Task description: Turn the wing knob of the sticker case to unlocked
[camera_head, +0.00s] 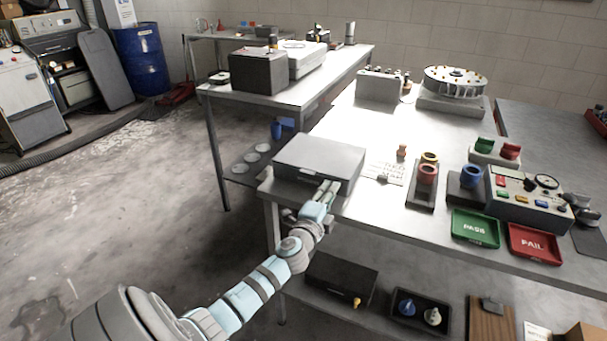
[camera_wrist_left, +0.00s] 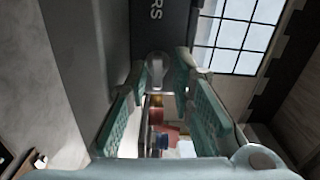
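The sticker case is a closed grey box (camera_head: 320,156) at the near left corner of the bench. In the left wrist view its dark face (camera_wrist_left: 158,28) carries the letters "RS". My left gripper (camera_head: 328,190) is at the case's front side, near its right end. In the left wrist view the gripper (camera_wrist_left: 160,75) has its teal fingers apart. A small greyish knob (camera_wrist_left: 157,66) sits between the fingertips, with what look like narrow gaps on both sides. The knob's turn position cannot be read, and the gripper hides it in the head view. My right gripper is not in view.
Right of the case lie a sheet with small items (camera_head: 384,172), a holder with coloured rings (camera_head: 427,176), a green PASS tray (camera_head: 475,228) and a red FAIL tray (camera_head: 535,243). A lower shelf holds a dark box (camera_head: 341,281). Floor at left is mostly clear.

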